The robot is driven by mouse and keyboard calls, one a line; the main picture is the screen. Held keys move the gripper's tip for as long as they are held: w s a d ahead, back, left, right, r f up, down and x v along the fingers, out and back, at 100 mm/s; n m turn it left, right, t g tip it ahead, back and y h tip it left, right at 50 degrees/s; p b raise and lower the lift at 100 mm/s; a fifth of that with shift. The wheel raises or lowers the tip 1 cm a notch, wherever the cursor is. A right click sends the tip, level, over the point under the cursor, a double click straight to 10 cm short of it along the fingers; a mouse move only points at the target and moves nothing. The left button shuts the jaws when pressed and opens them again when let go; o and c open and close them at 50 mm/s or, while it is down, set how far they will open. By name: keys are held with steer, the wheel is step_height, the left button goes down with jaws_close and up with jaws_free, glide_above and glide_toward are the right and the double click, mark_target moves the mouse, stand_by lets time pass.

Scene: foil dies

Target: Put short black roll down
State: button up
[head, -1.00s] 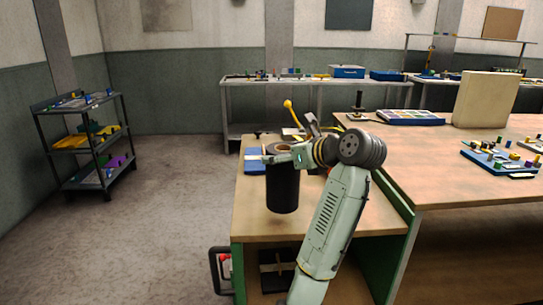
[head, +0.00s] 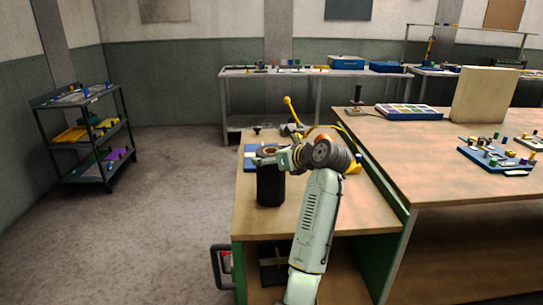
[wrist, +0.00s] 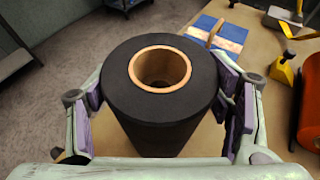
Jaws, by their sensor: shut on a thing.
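The short black roll (head: 270,187) stands upright over the left part of the small wooden table (head: 250,222). In the wrist view the roll (wrist: 130,95) shows its round top with a tan core and an open hole. My gripper (head: 276,158) is shut on the roll near its top. In the wrist view my gripper's purple-padded fingers (wrist: 162,98) press on its left and right sides. The roll's base looks at or very near the tabletop, but I cannot tell whether it touches. Its far side is hidden.
A blue block (wrist: 214,32) with a tan strip lies behind the roll. A yellow tool (wrist: 284,72) and an orange-red roll (wrist: 309,110) are to the right. A larger workbench (head: 440,170) adjoins on the right. Bare tabletop lies in front of the roll.

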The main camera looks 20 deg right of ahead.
steer(key=o, duration=2)
steer(key=shift+c, duration=0.2)
steer(key=b+v, duration=0.3)
steer(key=v, duration=0.9)
steer(key=shift+b, duration=0.35)
steer(key=shift+r, duration=0.15)
